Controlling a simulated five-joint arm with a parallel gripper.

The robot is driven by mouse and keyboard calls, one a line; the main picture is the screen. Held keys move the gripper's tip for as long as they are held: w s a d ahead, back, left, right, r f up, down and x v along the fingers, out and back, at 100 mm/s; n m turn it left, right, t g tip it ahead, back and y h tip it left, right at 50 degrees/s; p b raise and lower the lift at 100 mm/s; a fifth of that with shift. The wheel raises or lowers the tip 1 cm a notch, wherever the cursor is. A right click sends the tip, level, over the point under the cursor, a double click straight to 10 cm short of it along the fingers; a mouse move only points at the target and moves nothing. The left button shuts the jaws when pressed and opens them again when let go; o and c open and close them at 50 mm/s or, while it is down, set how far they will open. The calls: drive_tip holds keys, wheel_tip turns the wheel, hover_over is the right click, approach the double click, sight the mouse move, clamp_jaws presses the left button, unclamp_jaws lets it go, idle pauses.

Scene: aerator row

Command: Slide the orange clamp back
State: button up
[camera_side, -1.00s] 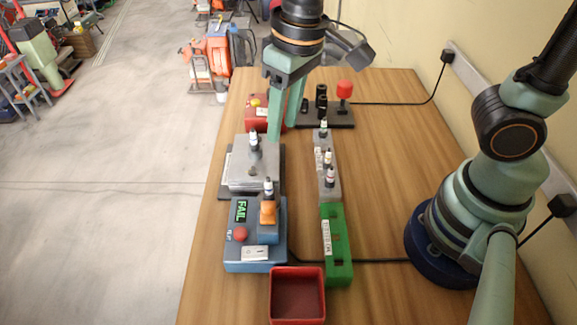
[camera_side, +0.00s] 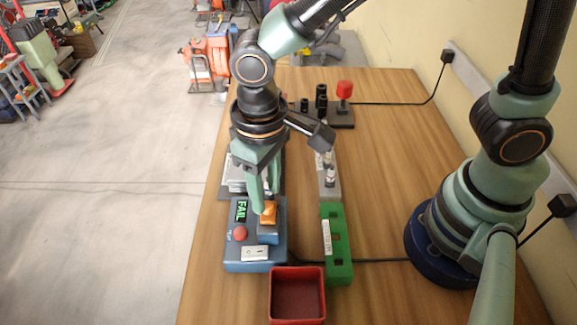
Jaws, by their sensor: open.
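The orange clamp (camera_side: 268,215) sits on the blue test box (camera_side: 248,264), on its right part. The box's display (camera_side: 241,211) reads FAIL in green. My gripper (camera_side: 263,206) is open and low over the clamp, with its green fingers reaching down at the clamp's back end. The aerator that showed in the clamp earlier is hidden behind the fingers, and I cannot tell whether they touch it or the clamp.
A green rack (camera_side: 338,270) stands right of the test box, with a grey rack (camera_side: 330,188) holding aerators behind it. A red bin (camera_side: 297,298) is in front. A black fixture with a red knob (camera_side: 344,90) stands at the back.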

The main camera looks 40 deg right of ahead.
sight(268, 209)
drive_tip(key=shift+f, duration=0.45)
drive_tip(key=shift+f, duration=0.9)
drive_tip(key=shift+r, duration=0.1)
clamp_jaws()
